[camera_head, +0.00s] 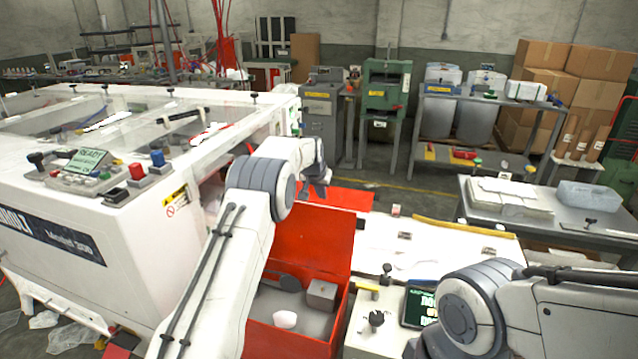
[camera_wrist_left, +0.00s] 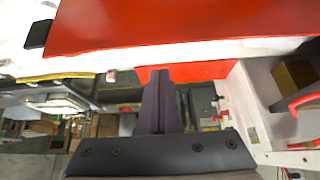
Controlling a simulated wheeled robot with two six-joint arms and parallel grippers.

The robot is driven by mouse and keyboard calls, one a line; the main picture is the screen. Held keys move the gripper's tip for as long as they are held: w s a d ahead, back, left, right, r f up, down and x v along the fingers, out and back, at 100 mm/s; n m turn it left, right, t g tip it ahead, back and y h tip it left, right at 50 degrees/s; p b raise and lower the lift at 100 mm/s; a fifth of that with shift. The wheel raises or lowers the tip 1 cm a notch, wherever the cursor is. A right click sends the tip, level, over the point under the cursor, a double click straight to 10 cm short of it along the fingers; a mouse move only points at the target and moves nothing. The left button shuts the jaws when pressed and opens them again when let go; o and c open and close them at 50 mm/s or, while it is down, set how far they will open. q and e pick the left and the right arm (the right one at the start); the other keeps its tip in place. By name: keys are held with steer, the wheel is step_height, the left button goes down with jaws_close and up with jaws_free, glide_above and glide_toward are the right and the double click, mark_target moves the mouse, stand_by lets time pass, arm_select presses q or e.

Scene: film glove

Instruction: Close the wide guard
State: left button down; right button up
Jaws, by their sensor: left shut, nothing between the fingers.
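A wide red panel (camera_head: 315,240), which may be the wide guard, slopes beside the white machine (camera_head: 100,235), above a grey tray with loose items. A broad red surface (camera_wrist_left: 180,25) fills the top of the left wrist view; I cannot tell if it is the same panel. My left gripper (camera_head: 320,188) is beside the machine's right end, above and behind the red panel in the head view. Its fingers (camera_wrist_left: 160,88) are together with nothing between them. I cannot tell whether they touch the red surface. My left forearm hides part of the panel and machine. My right gripper is out of view.
A white worktop (camera_head: 440,248) with a yellow edge lies right of the red panel. A small control box (camera_head: 418,306) stands near my right arm. A grey table (camera_head: 545,215) with trays stands at the right. The floor (camera_head: 400,190) behind is partly clear.

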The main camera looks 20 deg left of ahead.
arm_select(q)
steer(key=shift+s+f+p, duration=0.2)
steer(key=shift+s+p, duration=0.35)
steer(key=shift+s, duration=1.2)
steer(key=shift+a, duration=0.1)
